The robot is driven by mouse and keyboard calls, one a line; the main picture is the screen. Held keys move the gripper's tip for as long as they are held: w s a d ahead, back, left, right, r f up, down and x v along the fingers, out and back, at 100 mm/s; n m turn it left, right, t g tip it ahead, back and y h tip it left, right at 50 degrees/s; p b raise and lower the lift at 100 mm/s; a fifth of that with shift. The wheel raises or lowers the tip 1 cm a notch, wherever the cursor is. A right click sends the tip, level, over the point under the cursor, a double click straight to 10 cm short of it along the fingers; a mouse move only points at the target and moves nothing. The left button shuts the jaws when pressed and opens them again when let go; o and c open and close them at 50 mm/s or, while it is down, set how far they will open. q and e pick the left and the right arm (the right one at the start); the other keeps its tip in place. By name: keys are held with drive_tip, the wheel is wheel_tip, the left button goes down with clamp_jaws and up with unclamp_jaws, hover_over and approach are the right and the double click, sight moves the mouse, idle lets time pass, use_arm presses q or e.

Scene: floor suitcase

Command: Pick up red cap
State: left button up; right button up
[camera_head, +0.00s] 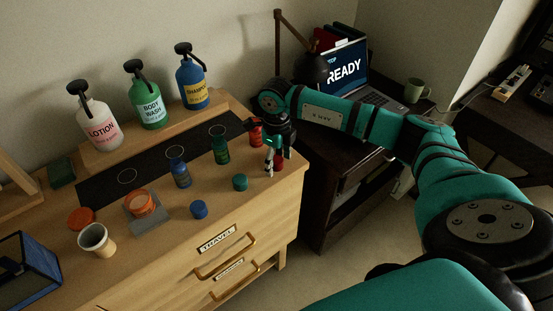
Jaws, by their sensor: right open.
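The red cap (278,162) lies on the wooden dresser top near its right end, partly hidden by my right gripper. My right gripper (271,165) is open and points down over the cap, with its fingers close to it. I cannot tell whether they touch it. A small red bottle (255,134) stands just behind, partly covered by the gripper. My left gripper is not in view.
A green bottle (220,150), a blue bottle (181,173), a green cap (240,182) and a blue cap (199,209) stand left of the gripper. Pump bottles line the raised shelf (103,150). A laptop (348,70) is on the dark desk.

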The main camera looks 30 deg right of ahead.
drive_tip(key=c, duration=0.8)
